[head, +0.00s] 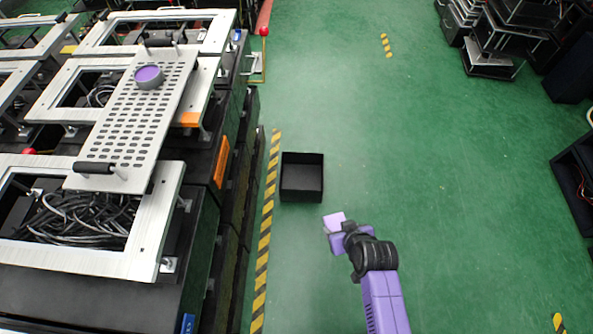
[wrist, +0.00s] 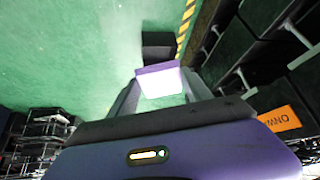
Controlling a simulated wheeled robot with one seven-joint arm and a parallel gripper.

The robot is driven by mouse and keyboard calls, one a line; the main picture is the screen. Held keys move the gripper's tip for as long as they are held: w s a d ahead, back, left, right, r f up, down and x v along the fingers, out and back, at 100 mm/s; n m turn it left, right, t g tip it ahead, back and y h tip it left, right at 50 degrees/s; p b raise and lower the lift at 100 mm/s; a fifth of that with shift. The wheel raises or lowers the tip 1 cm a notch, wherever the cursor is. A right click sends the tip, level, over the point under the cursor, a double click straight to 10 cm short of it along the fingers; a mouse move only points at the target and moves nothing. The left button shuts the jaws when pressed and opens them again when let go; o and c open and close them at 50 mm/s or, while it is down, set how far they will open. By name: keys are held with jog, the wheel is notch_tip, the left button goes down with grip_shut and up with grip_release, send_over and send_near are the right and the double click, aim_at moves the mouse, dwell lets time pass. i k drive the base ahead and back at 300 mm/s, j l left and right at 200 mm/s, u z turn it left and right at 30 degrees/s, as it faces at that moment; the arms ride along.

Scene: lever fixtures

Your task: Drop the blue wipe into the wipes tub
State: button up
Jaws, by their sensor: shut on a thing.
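My gripper (head: 337,229) is shut on a pale lilac, squarish piece, the wipe (head: 333,219), and holds it up over the green floor. In the wrist view the wipe (wrist: 160,82) sits between the two fingers, its top edge purple and its face bright. The black open box (head: 302,196), the likely wipes tub, stands on the floor up and left of my gripper. It also shows in the wrist view (wrist: 157,40), just beyond the wipe. The wipe is apart from the box in the head view. The box looks empty.
A row of dark cabinets with metal frames (head: 150,240) stands at the left. A perforated plate (head: 135,125) with black handles and a purple disc (head: 149,76) lies on top. A yellow-black floor stripe (head: 265,230) runs beside the box.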

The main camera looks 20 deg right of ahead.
aim_at(305, 180)
jog(key=i+l+u, duration=0.4)
jog(key=i+l, duration=0.7)
jog(key=l+u, duration=0.1)
jog(key=l, duration=0.3)
jog(key=i+l+u, duration=0.1)
jog(key=l, duration=0.35)
